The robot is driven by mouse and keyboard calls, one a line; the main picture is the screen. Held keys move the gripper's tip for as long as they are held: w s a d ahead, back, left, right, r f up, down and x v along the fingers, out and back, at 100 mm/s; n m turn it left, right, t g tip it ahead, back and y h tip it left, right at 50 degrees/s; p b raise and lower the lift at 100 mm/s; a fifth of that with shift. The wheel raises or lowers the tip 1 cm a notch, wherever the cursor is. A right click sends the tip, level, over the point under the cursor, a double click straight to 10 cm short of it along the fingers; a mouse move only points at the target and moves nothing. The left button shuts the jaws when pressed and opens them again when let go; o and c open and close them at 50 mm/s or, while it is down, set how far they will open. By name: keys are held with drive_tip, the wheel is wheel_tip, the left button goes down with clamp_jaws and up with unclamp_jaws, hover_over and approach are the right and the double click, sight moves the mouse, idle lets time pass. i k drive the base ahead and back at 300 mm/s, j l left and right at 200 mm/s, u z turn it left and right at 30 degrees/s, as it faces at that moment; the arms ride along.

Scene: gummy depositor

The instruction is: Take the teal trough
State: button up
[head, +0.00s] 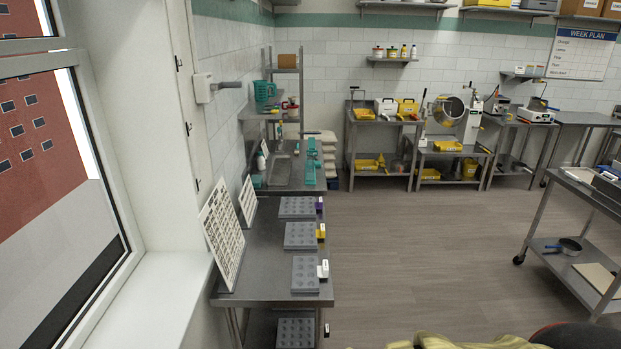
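A long, narrow teal piece (311,165) lies along the right edge of the far part of the steel bench at the left wall; it looks like the teal trough, but it is too small to be sure. A smaller teal item (257,181) sits at the left side of that same bench part. A teal basket (265,91) stands on the shelf above. My gripper is not in view.
The near steel bench (262,262) holds several grey mould trays (300,236) and leaning white boards (222,232). White sacks (327,148) are stacked beyond. A wheeled steel table (590,205) stands right. The middle floor (430,240) is clear; pale yellowish sacks or cloth (465,342) show at the bottom.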

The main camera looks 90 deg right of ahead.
sight(310, 164)
drive_tip(key=z, duration=1.8)
